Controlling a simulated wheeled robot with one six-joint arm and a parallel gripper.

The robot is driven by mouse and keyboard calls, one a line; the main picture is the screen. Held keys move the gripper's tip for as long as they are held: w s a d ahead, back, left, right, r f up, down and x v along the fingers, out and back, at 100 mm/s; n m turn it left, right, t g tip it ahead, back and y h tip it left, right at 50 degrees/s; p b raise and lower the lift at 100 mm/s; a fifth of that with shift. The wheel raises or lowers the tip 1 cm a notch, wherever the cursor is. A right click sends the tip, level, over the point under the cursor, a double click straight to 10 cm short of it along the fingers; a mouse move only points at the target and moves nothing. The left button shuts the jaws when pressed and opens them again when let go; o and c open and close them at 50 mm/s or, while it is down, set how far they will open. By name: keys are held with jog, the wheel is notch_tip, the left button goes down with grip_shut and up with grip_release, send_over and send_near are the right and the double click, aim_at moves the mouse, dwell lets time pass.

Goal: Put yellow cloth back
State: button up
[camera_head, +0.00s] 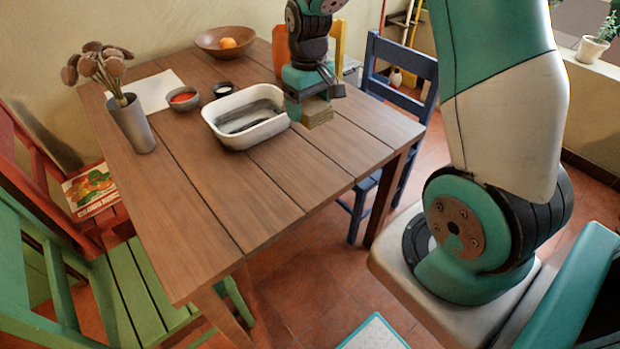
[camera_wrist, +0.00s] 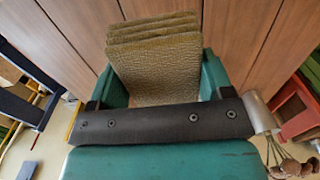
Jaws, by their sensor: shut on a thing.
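The yellow cloth (camera_head: 316,114) is a folded, dull yellow-brown stack of layers. It also fills the upper middle of the wrist view (camera_wrist: 155,62). My gripper (camera_head: 311,92) is shut on it, with one teal finger on each side in the wrist view (camera_wrist: 160,85). The cloth is over the wooden table (camera_head: 240,180), just right of the white basin (camera_head: 243,141). I cannot tell whether its underside touches the tabletop.
The basin has something dark inside. Small bowls (camera_head: 184,103), a grey vase of dried flowers (camera_head: 133,125) and a wooden bowl with an orange (camera_head: 211,48) stand farther left and back. A blue chair (camera_head: 400,70) stands at the right. The table's front is clear.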

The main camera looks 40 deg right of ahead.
aim_at(311, 174)
jog(key=shift+d+r, duration=0.15)
jog(key=shift+d, duration=0.1)
notch_tip(311, 174, down, 19)
jog(key=shift+s+p, duration=0.1)
jog(key=shift+p, duration=0.2)
jog(key=shift+f, duration=0.25)
jog(key=o, duration=1)
jog(key=shift+r, duration=0.1)
jog(key=shift+o, duration=0.2)
jog(key=shift+r, duration=0.1)
